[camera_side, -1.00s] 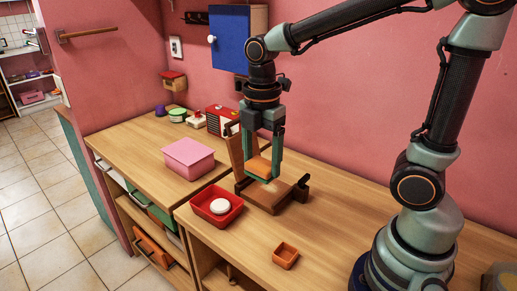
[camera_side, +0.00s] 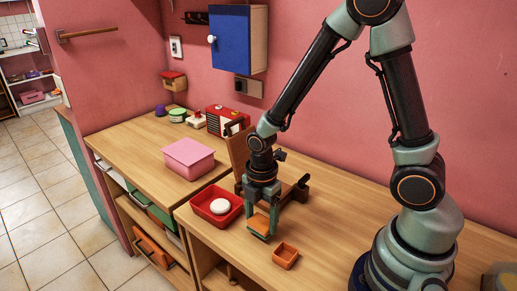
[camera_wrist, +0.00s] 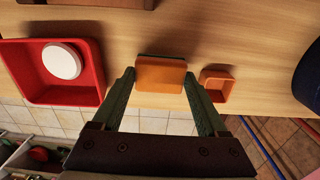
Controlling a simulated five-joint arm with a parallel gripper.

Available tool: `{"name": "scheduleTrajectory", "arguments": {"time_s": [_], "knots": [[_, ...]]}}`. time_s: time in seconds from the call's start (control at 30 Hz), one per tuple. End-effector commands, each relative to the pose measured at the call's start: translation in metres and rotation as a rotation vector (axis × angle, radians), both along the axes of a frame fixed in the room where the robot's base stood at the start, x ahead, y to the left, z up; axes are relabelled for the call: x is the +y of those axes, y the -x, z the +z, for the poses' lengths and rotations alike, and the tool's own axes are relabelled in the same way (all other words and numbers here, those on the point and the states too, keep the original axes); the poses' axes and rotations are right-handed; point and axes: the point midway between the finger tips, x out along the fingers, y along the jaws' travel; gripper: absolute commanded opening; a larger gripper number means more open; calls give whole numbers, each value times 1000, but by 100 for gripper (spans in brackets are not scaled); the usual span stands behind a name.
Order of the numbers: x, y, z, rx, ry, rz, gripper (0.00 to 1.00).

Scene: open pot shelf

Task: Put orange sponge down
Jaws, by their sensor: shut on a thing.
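The orange sponge (camera_side: 259,223) is a small flat block with a dark underside. My gripper (camera_side: 261,226) is shut on it, with one finger on each side. In the wrist view the sponge (camera_wrist: 160,75) sits between the two fingertips (camera_wrist: 160,82). It is low over the wooden counter, between the red tray and the small orange box. I cannot tell whether it touches the counter.
The red tray (camera_side: 236,214) holds a round white thing (camera_side: 220,205) and stands left of my gripper. The small orange open box (camera_side: 285,256) stands close on the right. The counter's front edge is near. Bare counter (camera_side: 345,210) lies to the right.

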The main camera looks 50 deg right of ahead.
Motion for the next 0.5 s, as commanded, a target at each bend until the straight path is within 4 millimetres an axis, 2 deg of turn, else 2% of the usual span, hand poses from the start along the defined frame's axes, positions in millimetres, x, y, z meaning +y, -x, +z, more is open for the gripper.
{"name": "scheduleTrajectory", "arguments": {"time_s": [0.17, 0.5], "knots": [[0, 1, -16, 2, 0, 0, 24], [0, 0, -18, 0, 0, 0, 24]]}}
